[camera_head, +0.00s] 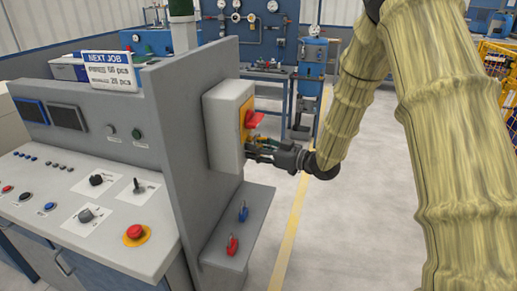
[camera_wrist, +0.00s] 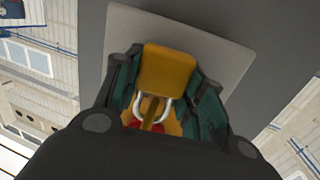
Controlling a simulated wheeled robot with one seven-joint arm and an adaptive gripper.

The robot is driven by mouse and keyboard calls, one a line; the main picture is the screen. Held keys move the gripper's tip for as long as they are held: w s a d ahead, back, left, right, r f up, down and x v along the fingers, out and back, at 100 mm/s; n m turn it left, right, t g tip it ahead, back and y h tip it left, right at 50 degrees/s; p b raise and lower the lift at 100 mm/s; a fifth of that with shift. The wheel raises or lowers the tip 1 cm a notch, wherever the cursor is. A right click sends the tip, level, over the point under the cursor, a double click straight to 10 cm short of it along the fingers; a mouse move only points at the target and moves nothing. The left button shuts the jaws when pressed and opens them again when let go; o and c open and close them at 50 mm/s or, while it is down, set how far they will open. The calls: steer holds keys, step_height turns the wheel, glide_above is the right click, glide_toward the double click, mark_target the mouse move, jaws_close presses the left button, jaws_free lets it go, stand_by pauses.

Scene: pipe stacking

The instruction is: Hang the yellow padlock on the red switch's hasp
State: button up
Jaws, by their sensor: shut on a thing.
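The red switch (camera_head: 255,119) sits on a yellow plate on the grey box fixed to the panel's side. My gripper (camera_head: 262,147) is just below the switch, close to the box face. In the wrist view the yellow padlock (camera_wrist: 168,70) is between my gripper's green-padded fingers (camera_wrist: 165,90), which are shut on it. Its silver shackle (camera_wrist: 167,110) points toward the yellow plate, with a narrow yellow-brown strip, possibly the hasp, between its legs. Part of the red switch (camera_wrist: 134,124) shows below. I cannot tell whether the shackle passes through the hasp.
The grey switch box (camera_head: 223,125) projects from the upright panel (camera_head: 175,110). Below it, a grey shelf (camera_head: 255,222) bears a blue padlock (camera_head: 242,212) and a red padlock (camera_head: 232,245). The control desk (camera_head: 70,215) stands at left. The floor right of the shelf is clear.

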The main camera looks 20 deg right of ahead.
steer(key=shift+a, duration=0.15)
steer(key=o, duration=1.1)
steer(key=shift+o, duration=0.2)
steer(key=shift+w+a+f, duration=0.1)
steer(key=shift+w+a, duration=0.05)
steer(key=shift+d, duration=0.2)
